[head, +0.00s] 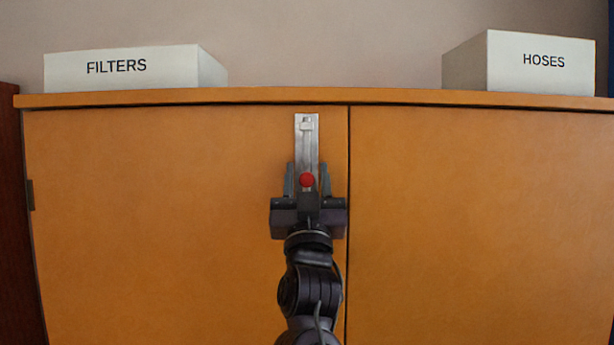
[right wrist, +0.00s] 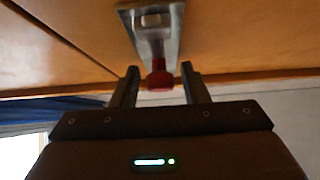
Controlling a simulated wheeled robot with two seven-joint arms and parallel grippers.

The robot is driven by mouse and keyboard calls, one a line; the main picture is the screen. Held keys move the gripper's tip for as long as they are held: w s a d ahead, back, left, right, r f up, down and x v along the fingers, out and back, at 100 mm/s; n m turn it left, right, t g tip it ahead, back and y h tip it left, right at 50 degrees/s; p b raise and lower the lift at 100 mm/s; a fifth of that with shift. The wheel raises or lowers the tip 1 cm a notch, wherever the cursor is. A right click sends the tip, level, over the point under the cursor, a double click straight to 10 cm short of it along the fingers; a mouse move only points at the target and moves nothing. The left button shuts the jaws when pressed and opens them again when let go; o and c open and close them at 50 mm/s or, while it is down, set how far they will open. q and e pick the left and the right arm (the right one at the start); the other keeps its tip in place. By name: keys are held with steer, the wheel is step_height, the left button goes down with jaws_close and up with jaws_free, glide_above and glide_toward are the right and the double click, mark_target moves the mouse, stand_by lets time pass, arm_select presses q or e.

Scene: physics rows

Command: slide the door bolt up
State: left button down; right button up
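The door bolt is a metal plate (head: 308,138) mounted upright near the right edge of the left cabinet door (head: 150,200). Its red knob (head: 307,180) sits low on the visible part of the plate. My right gripper (head: 307,172) is at the bolt, with one finger on each side of the knob. In the right wrist view the fingers are open, with gaps between them and the red knob (right wrist: 160,80). The plate's lower end is hidden behind the gripper in the head view. My left gripper is not in view.
A white box marked FILTERS (head: 120,70) and a white box marked HOSES (head: 540,62) stand on the cabinet top (head: 330,96). The right cabinet door (head: 480,220) is beside the bolt's door, across a narrow gap. Both door faces are otherwise clear, apart from a hinge at far left.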

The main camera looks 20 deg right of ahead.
mark_target(306, 134)
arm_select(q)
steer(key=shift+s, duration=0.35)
arm_select(e)
jaws_close()
step_height(306, 134, up, 4)
steer(key=shift+f, duration=0.1)
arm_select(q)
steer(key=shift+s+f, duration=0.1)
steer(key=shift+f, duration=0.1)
arm_select(e)
steer(key=shift+s+r, duration=0.1)
steer(key=shift+r, duration=0.15)
steer(key=shift+c, duration=0.9)
jaws_free()
steer(key=shift+o, duration=1.3)
steer(key=shift+w+f, duration=0.15)
steer(key=shift+w, duration=0.05)
